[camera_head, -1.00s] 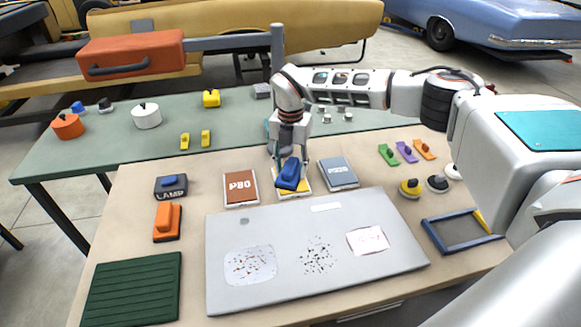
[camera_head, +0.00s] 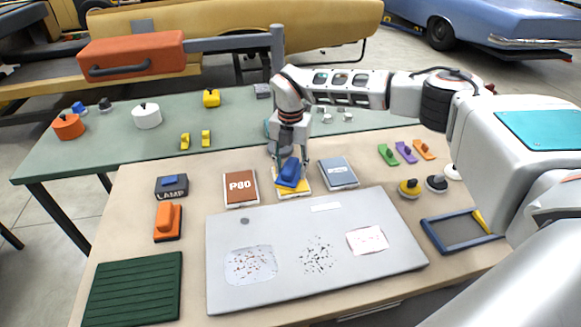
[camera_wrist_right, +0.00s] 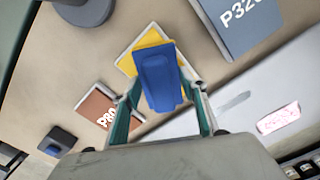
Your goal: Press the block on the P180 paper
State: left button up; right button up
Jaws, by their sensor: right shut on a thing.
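A blue block (camera_head: 290,173) with a raised grip is over a yellow paper pad (camera_head: 305,187) between the brown P80 paper (camera_head: 240,187) and the grey-blue P320 paper (camera_head: 339,172). The yellow pad's label is hidden under the block. My right gripper (camera_head: 292,165) points down and is shut on the blue block. In the right wrist view the block (camera_wrist_right: 158,78) sits between the two fingers and covers much of the yellow pad (camera_wrist_right: 140,50). I cannot tell whether its underside touches the pad. My left gripper is not in view.
A grey panel (camera_head: 285,290) with marked patches lies in front of the papers. An orange block (camera_head: 167,222), a LAMP block (camera_head: 171,186) and a green ribbed mat (camera_head: 133,290) are at left. A blue frame (camera_head: 430,232) and several small coloured pieces are at right.

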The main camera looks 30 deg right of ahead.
aim_at(290, 164)
dwell(0.4)
notch_tip(290, 164, up, 2)
jog(key=shift+r+p, duration=0.25)
jog(key=shift+p, duration=0.9)
jog(key=shift+r+p, duration=0.45)
jog(key=shift+r, duration=1.75)
